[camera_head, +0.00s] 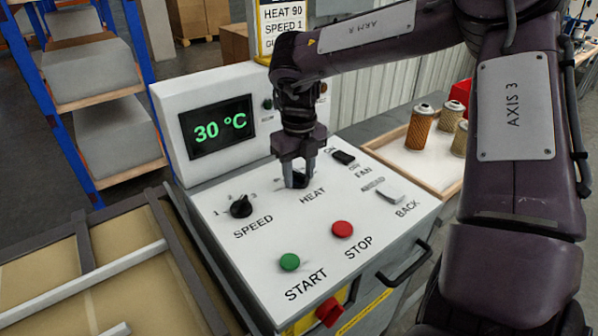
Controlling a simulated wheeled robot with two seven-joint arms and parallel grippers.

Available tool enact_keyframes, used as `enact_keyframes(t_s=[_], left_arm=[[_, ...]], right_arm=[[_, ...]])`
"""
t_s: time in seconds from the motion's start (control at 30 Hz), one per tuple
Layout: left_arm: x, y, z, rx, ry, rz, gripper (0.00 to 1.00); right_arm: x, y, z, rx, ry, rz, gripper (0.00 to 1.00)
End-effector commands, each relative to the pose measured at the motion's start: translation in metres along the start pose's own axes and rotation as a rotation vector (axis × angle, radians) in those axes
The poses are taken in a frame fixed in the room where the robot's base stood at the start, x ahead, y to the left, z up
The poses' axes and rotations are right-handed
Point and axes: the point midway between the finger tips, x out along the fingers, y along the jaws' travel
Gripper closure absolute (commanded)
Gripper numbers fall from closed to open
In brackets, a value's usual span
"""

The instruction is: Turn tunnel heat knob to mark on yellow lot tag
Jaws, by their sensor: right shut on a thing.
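The heat knob (301,180) is a small black knob above the word HEAT on the white sloped control panel. My right gripper (297,175) points down over it with its fingers shut around it. The fingers hide most of the knob and its dial marks. The display (217,127) reads 30 °C in green. The yellow lot tag (284,22) stands behind the panel and reads HEAT 90 and SPEED 1, with a lower line partly hidden by my right arm. My left gripper is not in view.
The speed knob (241,207) is left of the heat knob. The green START button (290,262), red STOP button (342,229), FAN switch (343,157) and AHEAD/BACK switch (389,196) are nearby. Filter cartridges (420,127) stand in a tray at right.

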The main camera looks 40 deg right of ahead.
Motion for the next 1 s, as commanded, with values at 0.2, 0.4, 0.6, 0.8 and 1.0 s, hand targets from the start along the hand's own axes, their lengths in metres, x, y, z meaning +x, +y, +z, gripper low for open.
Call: enact_keyframes(t_s=[0.2, 0.4, 0.6, 0.8, 1.0], left_arm=[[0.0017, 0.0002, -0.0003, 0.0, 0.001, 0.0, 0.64], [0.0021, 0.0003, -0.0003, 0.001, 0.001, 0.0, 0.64], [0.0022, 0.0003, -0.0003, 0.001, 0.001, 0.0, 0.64], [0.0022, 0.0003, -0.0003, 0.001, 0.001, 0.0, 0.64], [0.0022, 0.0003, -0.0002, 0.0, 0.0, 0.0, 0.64]], right_arm=[[-0.001, -0.0006, 0.0008, 0.102, -0.003, -0.001, 0.82], [-0.0012, -0.0006, 0.0008, 0.146, -0.003, -0.001, 0.82], [-0.0014, -0.0006, 0.0009, 0.156, -0.004, -0.001, 0.82], [-0.0015, -0.0005, 0.001, 0.155, -0.004, -0.001, 0.82], [-0.0012, -0.0004, 0.0008, 0.154, -0.003, -0.001, 0.42]])
